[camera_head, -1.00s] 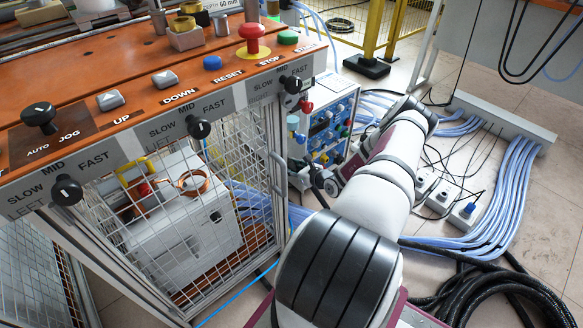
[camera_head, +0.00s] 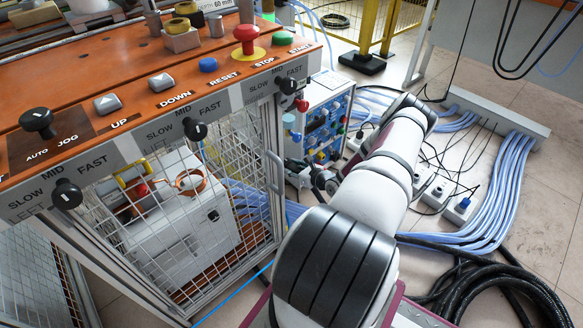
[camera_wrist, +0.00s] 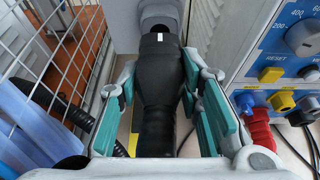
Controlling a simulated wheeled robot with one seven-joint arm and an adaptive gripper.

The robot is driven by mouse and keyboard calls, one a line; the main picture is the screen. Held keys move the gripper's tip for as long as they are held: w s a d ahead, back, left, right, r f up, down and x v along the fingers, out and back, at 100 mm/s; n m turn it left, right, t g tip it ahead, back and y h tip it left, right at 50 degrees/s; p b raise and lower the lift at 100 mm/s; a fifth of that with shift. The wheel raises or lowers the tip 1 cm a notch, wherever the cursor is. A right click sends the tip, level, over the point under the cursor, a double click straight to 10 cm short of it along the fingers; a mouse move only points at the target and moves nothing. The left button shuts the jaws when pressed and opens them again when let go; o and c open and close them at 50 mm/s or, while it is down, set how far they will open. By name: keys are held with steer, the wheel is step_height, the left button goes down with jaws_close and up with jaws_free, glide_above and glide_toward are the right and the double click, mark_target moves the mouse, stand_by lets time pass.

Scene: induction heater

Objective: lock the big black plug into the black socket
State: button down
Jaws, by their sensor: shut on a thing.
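The big black plug (camera_wrist: 155,95) fills the middle of the wrist view, its body running from the bottom toward the top. My gripper (camera_wrist: 163,108) is around it, with green finger pads on both sides, shut on it. A small white mark shows near the plug's far end. That end meets a dark round part (camera_wrist: 158,28), apparently the black socket, under a grey housing (camera_wrist: 160,8). Whether the plug is fully seated is hidden. In the head view my gripper (camera_head: 300,172) is small, at the lower left of the blue control panel; the plug is hard to make out there.
A wire mesh cage (camera_wrist: 70,45) stands close left of my gripper. The blue panel (camera_wrist: 285,60) with knobs and coloured sockets is close on the right, with a red connector (camera_wrist: 258,125). Blue hoses (camera_head: 515,170) and black cables (camera_head: 490,295) lie on the floor.

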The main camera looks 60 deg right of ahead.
steer(key=shift+s+a+p, duration=0.25)
steer(key=shift+s+p, duration=0.1)
steer(key=shift+s, duration=0.75)
steer(key=shift+s+a+p, duration=0.25)
steer(key=shift+s+p, duration=0.1)
steer(key=shift+s, duration=0.7)
steer(key=shift+d, duration=0.1)
stand_by(0.5)
